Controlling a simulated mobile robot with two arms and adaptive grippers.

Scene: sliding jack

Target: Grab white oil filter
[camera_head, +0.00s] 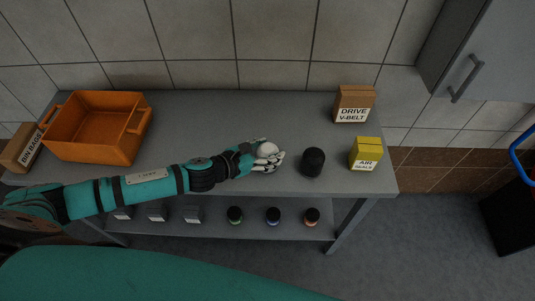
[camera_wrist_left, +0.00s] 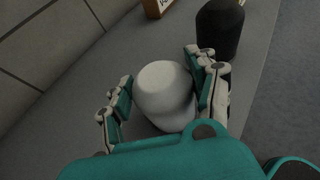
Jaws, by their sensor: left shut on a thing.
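The white oil filter (camera_head: 267,149) stands on the grey table, right of its middle. My left gripper (camera_head: 269,159) reaches it from the left and is shut on it. In the left wrist view the white oil filter (camera_wrist_left: 165,95) sits between the two fingers of my left gripper (camera_wrist_left: 165,97), one on each side. Its lower part is hidden by the teal palm. I cannot tell whether it touches the table. My right gripper is not in view.
A black filter (camera_head: 313,162) stands just right of my left gripper. Further right are a yellow air seals box (camera_head: 366,153) and a brown drive V-belt box (camera_head: 354,104). An orange crate (camera_head: 97,127) stands at the left. The table's back middle is clear.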

